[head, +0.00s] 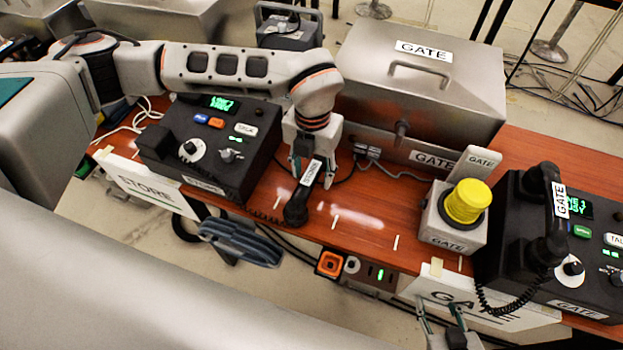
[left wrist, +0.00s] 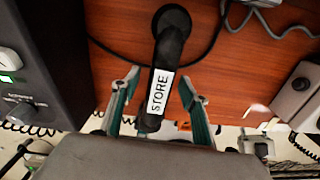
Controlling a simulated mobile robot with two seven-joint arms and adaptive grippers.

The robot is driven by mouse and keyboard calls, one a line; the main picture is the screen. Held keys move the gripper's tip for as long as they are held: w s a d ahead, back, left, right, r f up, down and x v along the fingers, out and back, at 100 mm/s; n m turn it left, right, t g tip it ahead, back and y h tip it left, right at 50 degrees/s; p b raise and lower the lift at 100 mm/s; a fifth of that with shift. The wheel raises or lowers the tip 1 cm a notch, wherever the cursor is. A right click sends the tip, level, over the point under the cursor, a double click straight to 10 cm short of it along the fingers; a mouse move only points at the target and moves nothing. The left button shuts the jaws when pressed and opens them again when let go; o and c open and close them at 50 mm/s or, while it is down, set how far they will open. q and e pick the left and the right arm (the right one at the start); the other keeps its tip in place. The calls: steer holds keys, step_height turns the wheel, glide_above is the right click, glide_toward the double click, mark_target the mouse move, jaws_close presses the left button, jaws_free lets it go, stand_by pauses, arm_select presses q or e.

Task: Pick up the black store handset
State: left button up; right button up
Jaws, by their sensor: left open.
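The black store handset (head: 297,207) is off its cradle, over the red-brown desk just right of the store phone (head: 215,145). Its white STORE label shows in the head view and in the left wrist view (left wrist: 162,92). My left gripper (head: 316,166) is open above the handset. In the left wrist view its two fingers (left wrist: 160,98) stand on either side of the handset, with gaps showing. Whether the handset's lower end touches the desk is unclear. My right gripper (head: 441,316) is at the bottom edge of the head view, its fingers apart and empty.
A metal GATE box (head: 415,85) stands behind the handset. A yellow button (head: 466,201) and the gate phone (head: 560,240) with its black handset (head: 550,215) are at the right. Cables lie on the desk; its front middle is mostly clear.

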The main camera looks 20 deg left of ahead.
arm_select(q)
jaws_close()
steer(key=shift+r, duration=0.1)
